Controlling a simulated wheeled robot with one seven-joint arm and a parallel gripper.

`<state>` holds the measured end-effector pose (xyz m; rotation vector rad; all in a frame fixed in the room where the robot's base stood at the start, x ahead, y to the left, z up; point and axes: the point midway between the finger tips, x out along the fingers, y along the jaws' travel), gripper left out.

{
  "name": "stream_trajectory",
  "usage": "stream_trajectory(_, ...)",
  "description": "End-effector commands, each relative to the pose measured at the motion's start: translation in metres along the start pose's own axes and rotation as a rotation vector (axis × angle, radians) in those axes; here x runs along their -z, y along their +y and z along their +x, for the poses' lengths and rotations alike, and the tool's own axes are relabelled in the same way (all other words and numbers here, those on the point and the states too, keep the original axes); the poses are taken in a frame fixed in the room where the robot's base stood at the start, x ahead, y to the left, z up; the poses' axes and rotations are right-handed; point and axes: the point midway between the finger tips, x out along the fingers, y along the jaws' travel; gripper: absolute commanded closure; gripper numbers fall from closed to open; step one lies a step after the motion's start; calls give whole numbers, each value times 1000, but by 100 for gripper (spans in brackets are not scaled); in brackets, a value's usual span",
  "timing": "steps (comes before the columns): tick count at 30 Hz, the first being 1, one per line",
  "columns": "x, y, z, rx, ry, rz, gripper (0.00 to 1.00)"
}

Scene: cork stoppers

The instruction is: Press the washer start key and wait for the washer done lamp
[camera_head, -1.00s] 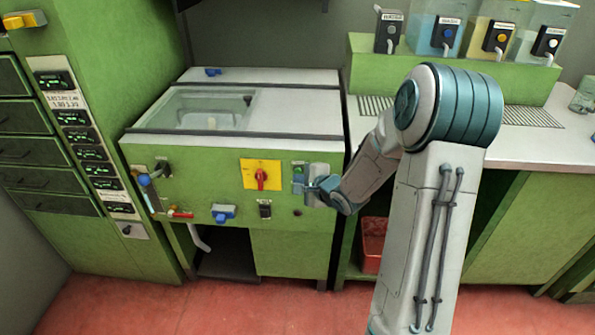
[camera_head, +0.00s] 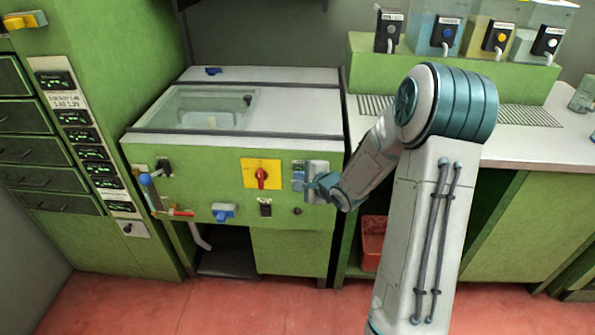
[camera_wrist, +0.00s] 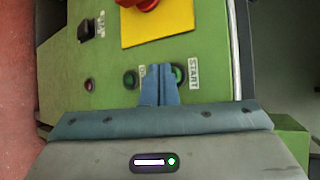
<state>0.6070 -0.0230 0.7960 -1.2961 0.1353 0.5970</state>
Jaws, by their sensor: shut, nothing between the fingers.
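The washer (camera_head: 290,235) is the green cabinet with a pale top. In the wrist view its front panel (camera_wrist: 100,60) shows a round green start key (camera_wrist: 177,74) beside a START label (camera_wrist: 194,74). My gripper (camera_wrist: 159,82) is shut and empty; its blue fingers lie in front of the panel and partly cover the key's near side. I cannot tell whether the tips touch it. Left of the fingers is a round dark green lamp (camera_wrist: 131,79) with a partly hidden label; it looks unlit. In the head view my gripper (camera_head: 303,182) is at the panel's right part.
A yellow plate with a red rotary switch (camera_head: 262,175) sits left of the fingers. A black switch (camera_head: 265,208) and a blue handle (camera_head: 223,213) are lower on the panel. A counter (camera_head: 520,145) with dispensers stands at right. A red bin (camera_head: 373,240) is below it.

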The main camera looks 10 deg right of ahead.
Motion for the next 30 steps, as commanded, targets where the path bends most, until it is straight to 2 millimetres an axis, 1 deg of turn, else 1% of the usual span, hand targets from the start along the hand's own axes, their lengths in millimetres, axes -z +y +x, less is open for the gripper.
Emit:
stream_trajectory(16, 1, -2, 2, 1, 1, 0, 100)
stream_trajectory(30, -7, 7, -10, 1, 0, 1, 100)
